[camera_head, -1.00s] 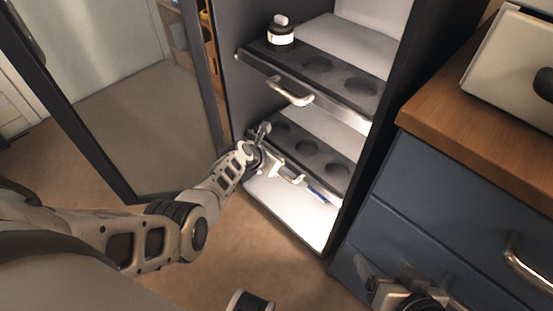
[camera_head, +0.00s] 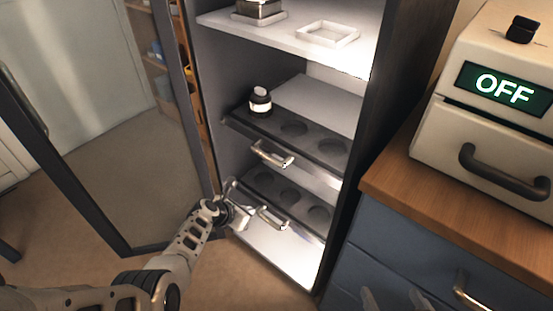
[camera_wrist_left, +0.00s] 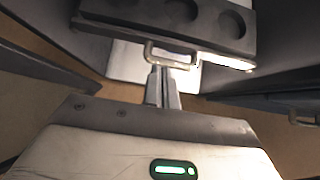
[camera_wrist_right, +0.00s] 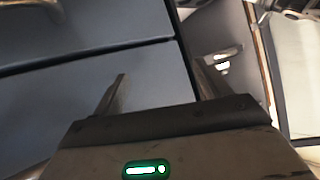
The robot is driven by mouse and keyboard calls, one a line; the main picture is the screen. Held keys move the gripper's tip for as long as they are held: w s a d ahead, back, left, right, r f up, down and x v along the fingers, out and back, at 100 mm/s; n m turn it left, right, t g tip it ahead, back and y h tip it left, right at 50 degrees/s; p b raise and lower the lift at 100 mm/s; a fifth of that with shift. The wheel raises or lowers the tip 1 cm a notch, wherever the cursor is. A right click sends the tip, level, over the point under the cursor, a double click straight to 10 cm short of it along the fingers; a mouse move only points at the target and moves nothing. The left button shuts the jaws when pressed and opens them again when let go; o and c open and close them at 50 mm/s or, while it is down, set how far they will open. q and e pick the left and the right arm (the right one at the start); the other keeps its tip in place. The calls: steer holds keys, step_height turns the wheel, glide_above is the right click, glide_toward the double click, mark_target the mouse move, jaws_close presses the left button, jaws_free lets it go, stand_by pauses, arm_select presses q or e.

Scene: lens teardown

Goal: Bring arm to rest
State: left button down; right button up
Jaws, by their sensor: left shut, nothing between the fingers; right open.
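My left gripper (camera_head: 230,187) reaches in from the left to the open cabinet, at the left end of the lower pull-out tray (camera_head: 262,192). In the left wrist view its two fingers (camera_wrist_left: 163,72) are together, with nothing between them. Their tips are close to the tray's metal handle (camera_wrist_left: 170,50); I cannot tell if they touch it. My right gripper (camera_head: 395,300) shows only in part at the bottom edge of the head view, in front of the blue drawers. In the right wrist view its fingers (camera_wrist_right: 160,85) are spread apart and empty.
The cabinet's open door (camera_head: 120,170) stands left of my left arm. A wooden counter (camera_head: 400,190) over blue drawers (camera_head: 400,250) bears a white device reading OFF (camera_head: 450,140). Floor is clear below the left arm.

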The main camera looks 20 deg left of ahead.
arm_select(q)
steer(key=s+r+m+y+p, duration=0.1)
steer(key=s+r+m+p, duration=0.15)
steer(key=s+m, duration=0.5)
steer(key=s+r+m+y+p, duration=0.15)
steer(key=s+r+m, duration=0.25)
steer(key=m, duration=0.6)
arm_select(e)
steer(key=r+p, duration=0.1)
steer(key=r, duration=0.1)
steer(key=r+p, duration=0.1)
steer(key=shift+d+g+p, duration=0.25)
steer(key=shift+g+p, duration=0.1)
steer(key=shift+g, duration=0.05)
steer(key=shift+f, duration=0.15)
steer(key=c, duration=0.6)
steer(key=shift+c, duration=1.2)
arm_select(q)
steer(key=s+d+r+m+t+h, duration=0.1)
steer(key=s+d+r+m, duration=0.4)
steer(key=r+m, duration=0.3)
steer(key=s+d+r+m+t+h, duration=0.1)
steer(key=s+d+r+m, duration=0.3)
steer(key=s+r+m, duration=0.3)
steer(key=shift+d+r+m, duration=0.35)
steer(key=shift+r+m, duration=0.15)
steer(key=shift+m, duration=0.05)
arm_select(e)
steer(key=shift+s+f+h, duration=0.1)
steer(key=shift+h, duration=0.2)
